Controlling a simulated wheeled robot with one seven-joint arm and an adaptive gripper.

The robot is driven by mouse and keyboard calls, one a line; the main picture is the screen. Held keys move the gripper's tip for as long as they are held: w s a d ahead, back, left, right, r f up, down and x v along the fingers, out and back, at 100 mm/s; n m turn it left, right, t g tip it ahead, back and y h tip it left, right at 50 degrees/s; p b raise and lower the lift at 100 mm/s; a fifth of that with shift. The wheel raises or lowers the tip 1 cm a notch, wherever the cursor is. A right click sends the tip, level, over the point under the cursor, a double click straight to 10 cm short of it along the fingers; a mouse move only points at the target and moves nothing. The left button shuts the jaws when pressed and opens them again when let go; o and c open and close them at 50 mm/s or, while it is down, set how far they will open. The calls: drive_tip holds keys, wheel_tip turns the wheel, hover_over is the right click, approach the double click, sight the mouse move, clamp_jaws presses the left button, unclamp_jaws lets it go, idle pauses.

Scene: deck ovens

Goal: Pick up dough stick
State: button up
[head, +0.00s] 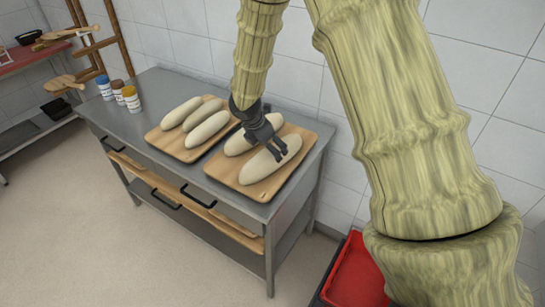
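Several pale, long dough sticks lie on two wooden boards on a steel table. The right board (247,188) bears two: a back dough stick (238,145) and a front dough stick (262,170). The left board (186,155) bears three, including a near dough stick (207,131). My gripper (279,155) is dark and reaches over the right board. Its fingertips show slightly apart in front of the front dough stick's upper right part. I cannot tell whether they touch it. My gripper hides part of the back dough stick.
Three jars (118,92) stand at the steel table's (155,84) back left corner. A red crate (357,276) sits on the floor at the right. A wooden rack (88,40) and a shelf with a red top (38,56) stand at the left. The floor in front is clear.

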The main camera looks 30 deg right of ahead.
drive_tip(key=shift+p+x, duration=0.7)
drive_tip(key=shift+x, duration=1.65)
drive_tip(key=shift+r, duration=0.1)
drive_tip(key=c, duration=1.4)
drive_tip(key=shift+c, duration=0.2)
